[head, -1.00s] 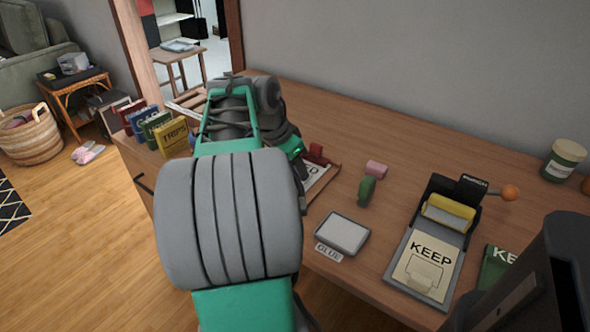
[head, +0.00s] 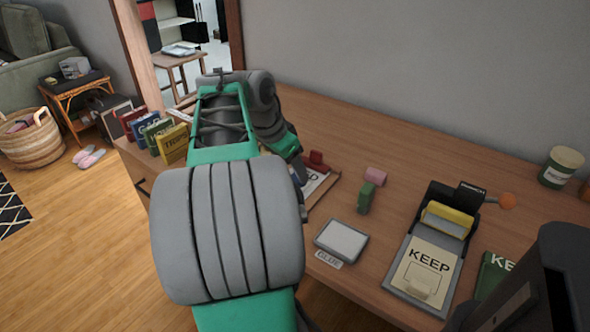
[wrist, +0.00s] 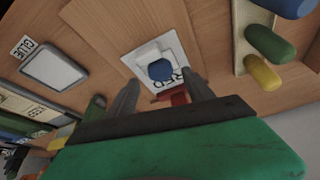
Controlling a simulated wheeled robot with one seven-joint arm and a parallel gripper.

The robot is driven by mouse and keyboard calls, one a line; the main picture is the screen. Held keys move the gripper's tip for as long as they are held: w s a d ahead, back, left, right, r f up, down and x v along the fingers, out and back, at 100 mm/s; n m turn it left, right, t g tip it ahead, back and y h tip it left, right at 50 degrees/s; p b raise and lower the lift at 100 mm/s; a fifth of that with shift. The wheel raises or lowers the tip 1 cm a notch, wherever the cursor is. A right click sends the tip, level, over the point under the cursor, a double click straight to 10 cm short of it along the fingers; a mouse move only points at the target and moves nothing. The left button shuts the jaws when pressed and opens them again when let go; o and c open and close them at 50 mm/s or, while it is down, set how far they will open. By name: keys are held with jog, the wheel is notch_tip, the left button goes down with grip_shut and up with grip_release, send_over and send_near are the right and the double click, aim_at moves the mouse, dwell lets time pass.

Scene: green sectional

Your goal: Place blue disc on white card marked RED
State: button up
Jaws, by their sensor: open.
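The white card (wrist: 178,50) marked RED lies on a brown clipboard with a red clip (wrist: 172,96). In the head view, part of the card (head: 312,183) shows beyond my arm. The blue disc (wrist: 160,70) is over the card, on or above a small pale square piece; I cannot tell whether they touch. My gripper (wrist: 160,88) is open, its two fingers pointing at the card on either side of the disc, apart from it. In the head view my arm hides the gripper and most of the disc.
A grey-framed pad labelled GLUE (head: 342,240), a green block (head: 366,197) and a pink block (head: 376,176) lie right of the card. A KEEP press (head: 430,262) stands farther right. A holder with blue, green and yellow rounded pieces (wrist: 268,43) is near the clipboard.

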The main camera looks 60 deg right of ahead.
jog(key=p+v, duration=0.3)
jog(key=v, duration=0.5)
jog(key=w+a+f+n+t, duration=0.1)
jog(key=w+a+f+n, duration=0.1)
jog(key=w+a+n, duration=0.4)
jog(key=w+a+f+n+t, duration=0.1)
jog(key=w+a+f+n, duration=0.25)
jog(key=a, duration=0.35)
jog(key=a+f+n+y, duration=0.1)
jog(key=a+f+n, duration=0.2)
jog(key=a, duration=0.5)
jog(key=a+f+n+t+y, duration=0.1)
jog(key=a+f+n, duration=0.2)
jog(key=a+n, duration=0.3)
jog(key=a+f+n+t+y, duration=0.1)
jog(key=a+f+n+y, duration=0.1)
jog(key=a, duration=0.9)
jog(key=shift+w+a+f+n, duration=0.25)
jog(key=shift+f+n, duration=0.25)
jog(key=shift+n, duration=0.65)
